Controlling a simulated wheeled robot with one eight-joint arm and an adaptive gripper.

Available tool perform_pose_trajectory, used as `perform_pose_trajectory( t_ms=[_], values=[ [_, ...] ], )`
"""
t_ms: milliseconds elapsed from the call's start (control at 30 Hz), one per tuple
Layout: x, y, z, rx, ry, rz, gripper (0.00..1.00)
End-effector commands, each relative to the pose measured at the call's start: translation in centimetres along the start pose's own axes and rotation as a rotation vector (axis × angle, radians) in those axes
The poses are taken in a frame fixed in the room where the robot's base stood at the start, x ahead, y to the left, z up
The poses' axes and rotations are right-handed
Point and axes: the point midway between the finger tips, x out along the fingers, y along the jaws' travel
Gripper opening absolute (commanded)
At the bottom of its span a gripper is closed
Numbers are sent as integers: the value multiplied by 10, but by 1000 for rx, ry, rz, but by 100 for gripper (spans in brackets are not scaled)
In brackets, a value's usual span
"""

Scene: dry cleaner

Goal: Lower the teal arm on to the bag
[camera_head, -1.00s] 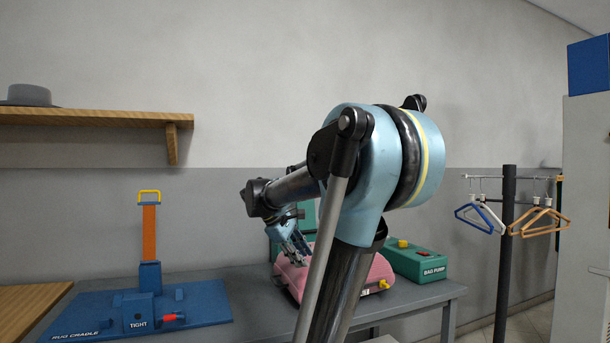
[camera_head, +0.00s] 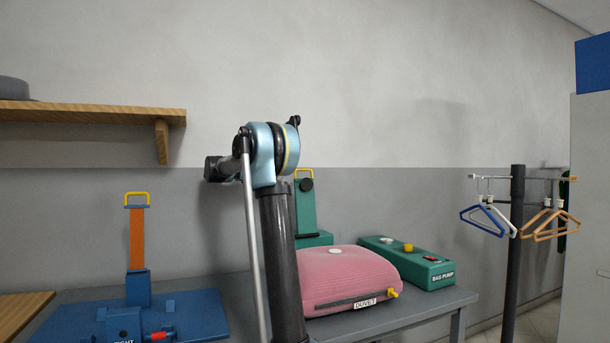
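The teal arm (camera_head: 306,210) stands upright behind the bag, with a yellow handle (camera_head: 304,172) at its top and a dark round piece just below it. Its teal base (camera_head: 318,239) shows at the bag's back left. The pink bag (camera_head: 358,272), labelled DUVET, lies plump on the grey table, with a white cap on top and a yellow valve at its front right corner. The teal arm is apart from the bag's top. My gripper is not in view; only my arm's links show, left of the bag.
A green bag pump (camera_head: 410,262) sits right of the bag on the grey table (camera_head: 455,299). A blue rug cradle (camera_head: 195,312) with an orange upright stands at the left. A hanger rack (camera_head: 517,250) is at the right, a wooden shelf (camera_head: 90,114) at upper left.

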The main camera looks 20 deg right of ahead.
Motion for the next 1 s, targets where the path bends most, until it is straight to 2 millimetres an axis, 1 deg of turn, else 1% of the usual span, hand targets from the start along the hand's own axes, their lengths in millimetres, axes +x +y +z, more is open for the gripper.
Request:
perform_pose_trajectory(
  t_ms=[33, 133, 267, 367, 567, 1000],
  values=[
    [-4, 11, 3, -21, -25, -1, 30],
    [-8, 24, 9, -55, -65, -3, 30],
    [-9, 32, 12, -75, -89, -5, 30],
    [-3, 32, 13, -79, -93, -8, 30],
    [29, 31, 16, -78, -92, -12, 30],
    [109, 29, 23, -77, -91, -14, 30]
  ],
)
